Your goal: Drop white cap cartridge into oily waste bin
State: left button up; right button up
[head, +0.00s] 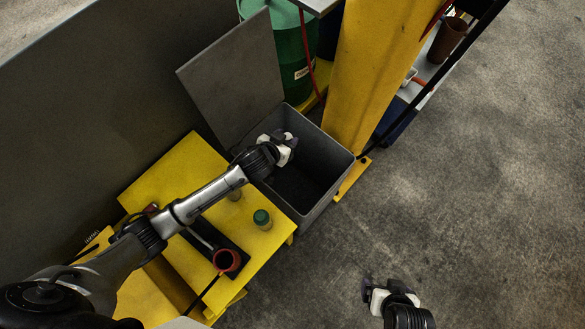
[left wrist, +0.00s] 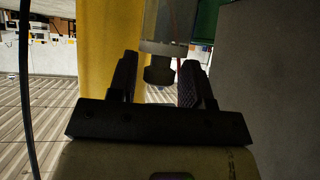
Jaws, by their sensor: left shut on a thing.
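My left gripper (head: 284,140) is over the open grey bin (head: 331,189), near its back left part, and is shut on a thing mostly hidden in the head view. In the left wrist view a grey cylinder (left wrist: 166,27) with a dark end shows between the fingers of my left gripper (left wrist: 160,80); it looks like a cartridge, but its cap colour is not clear. The bin's grey lid (head: 230,80) stands raised behind. My right gripper (head: 380,293) is low at the right, over the floor; its jaw state is unclear.
A yellow post (head: 361,70) rises behind the bin, beside a green drum (head: 292,45). The floor at right is clear.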

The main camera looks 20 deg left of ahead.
pick_arm(q)
jog(key=o, duration=1.2)
jog(key=shift+o, duration=0.2)
jog(key=p+v, duration=0.4)
jog(key=v, duration=1)
jog(key=shift+w, duration=0.1)
